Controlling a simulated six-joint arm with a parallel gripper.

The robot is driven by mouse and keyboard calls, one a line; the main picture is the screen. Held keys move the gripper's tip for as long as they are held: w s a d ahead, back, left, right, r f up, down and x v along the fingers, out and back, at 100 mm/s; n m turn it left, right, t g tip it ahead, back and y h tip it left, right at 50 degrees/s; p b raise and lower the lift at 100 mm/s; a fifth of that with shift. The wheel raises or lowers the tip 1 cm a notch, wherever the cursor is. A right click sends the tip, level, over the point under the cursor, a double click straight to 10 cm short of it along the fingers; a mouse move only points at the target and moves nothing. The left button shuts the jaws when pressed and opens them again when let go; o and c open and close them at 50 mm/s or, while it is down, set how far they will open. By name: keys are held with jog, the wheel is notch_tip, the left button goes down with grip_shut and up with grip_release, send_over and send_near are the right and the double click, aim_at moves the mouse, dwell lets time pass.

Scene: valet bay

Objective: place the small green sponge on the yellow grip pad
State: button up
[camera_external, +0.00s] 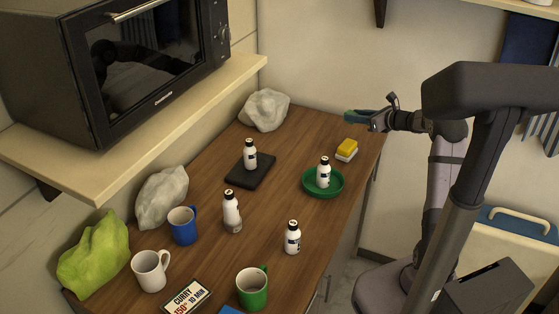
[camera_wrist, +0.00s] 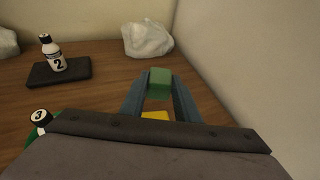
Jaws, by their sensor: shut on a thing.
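My gripper (camera_external: 358,116) is shut on the small green sponge, held in the air above the far right end of the wooden counter. In the wrist view the green sponge (camera_wrist: 159,82) sits between the fingertips of my gripper (camera_wrist: 158,92). The yellow grip pad (camera_external: 347,145) lies on the counter below my gripper, yellow on top with a whitish lower part. In the wrist view only a strip of the yellow pad (camera_wrist: 155,115) shows between the fingers, the rest hidden by my gripper's body. The sponge and pad are apart.
A green dish (camera_external: 310,187) holding a white bottle (camera_external: 323,173) stands near the pad. A black mat (camera_external: 238,180) bears another bottle (camera_external: 250,155). A crumpled whitish bag (camera_external: 264,110) lies by the back wall. Mugs and more bottles stand nearer the front.

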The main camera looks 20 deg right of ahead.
aim_at(352, 147)
jog(key=shift+f+p, duration=0.7)
jog(key=shift+f, duration=4.2)
jog(key=shift+f+b, duration=0.25)
jog(key=shift+b, duration=0.05)
jog(key=o, duration=1.1)
jog(key=shift+r, duration=0.1)
jog(key=shift+r+p, duration=0.15)
jog(key=shift+p, duration=0.15)
jog(key=shift+s+d+r+b, duration=0.1)
jog(key=shift+s+d+b, duration=0.2)
jog(key=shift+s, duration=0.15)
jog(key=b+v, duration=0.3)
jog(key=v, duration=0.8)
